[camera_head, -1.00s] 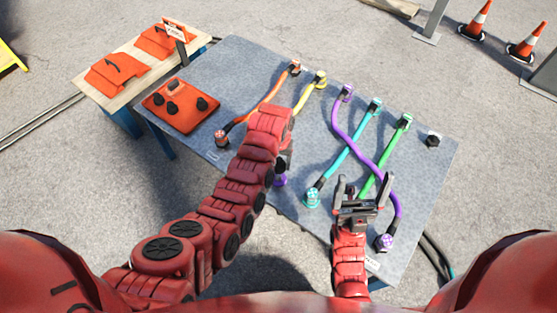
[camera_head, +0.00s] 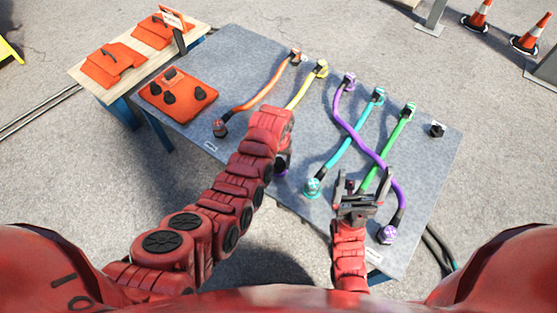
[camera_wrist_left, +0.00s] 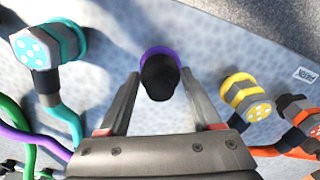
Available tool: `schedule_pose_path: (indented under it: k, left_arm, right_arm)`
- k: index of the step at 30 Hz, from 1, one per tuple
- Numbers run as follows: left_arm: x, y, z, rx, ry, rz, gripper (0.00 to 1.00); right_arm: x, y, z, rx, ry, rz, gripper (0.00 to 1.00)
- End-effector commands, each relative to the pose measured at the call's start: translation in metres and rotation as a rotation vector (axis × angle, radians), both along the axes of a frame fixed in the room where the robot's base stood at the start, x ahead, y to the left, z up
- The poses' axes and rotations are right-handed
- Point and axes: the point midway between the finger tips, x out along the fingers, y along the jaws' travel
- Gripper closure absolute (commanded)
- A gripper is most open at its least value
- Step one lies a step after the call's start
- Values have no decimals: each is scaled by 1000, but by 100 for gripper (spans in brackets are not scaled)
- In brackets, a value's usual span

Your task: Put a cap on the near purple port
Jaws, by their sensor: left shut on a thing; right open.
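The near purple port (camera_head: 281,173) is at the table's near edge, mostly hidden behind my left arm in the head view. In the left wrist view its purple ring (camera_wrist_left: 158,52) shows behind a black cap (camera_wrist_left: 158,80). My left gripper (camera_wrist_left: 160,88) is shut on this cap, which is in line with the ring and overlaps it. I cannot tell whether the cap is fully seated. My right gripper (camera_head: 364,178) is open and empty above the table, near the green and purple cables.
An orange case (camera_head: 190,108) with black caps lies at the table's left. Orange, yellow, purple (camera_head: 352,128), cyan and green cables cross the grey table. A cyan connector (camera_wrist_left: 38,48) and yellow connector (camera_wrist_left: 245,95) flank the left gripper. A black piece (camera_head: 437,130) stands at the right.

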Motion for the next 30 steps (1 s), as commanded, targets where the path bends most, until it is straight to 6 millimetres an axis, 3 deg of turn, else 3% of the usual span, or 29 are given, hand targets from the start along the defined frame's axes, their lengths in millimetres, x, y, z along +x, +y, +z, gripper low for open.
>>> schedule_pose_path:
  k: [19,20,25,30]
  left_arm:
    - [1,0,-6,0,0,0,100]
    - [1,0,-6,0,0,0,33]
    - [1,0,-5,0,-1,0,2]
    - [1,0,-5,0,0,0,0]
  right_arm:
    - [0,0,-3,0,0,0,8]
    - [0,0,-3,0,0,0,8]
    - [0,0,-2,0,0,0,8]
    - [0,0,-3,0,0,0,8]
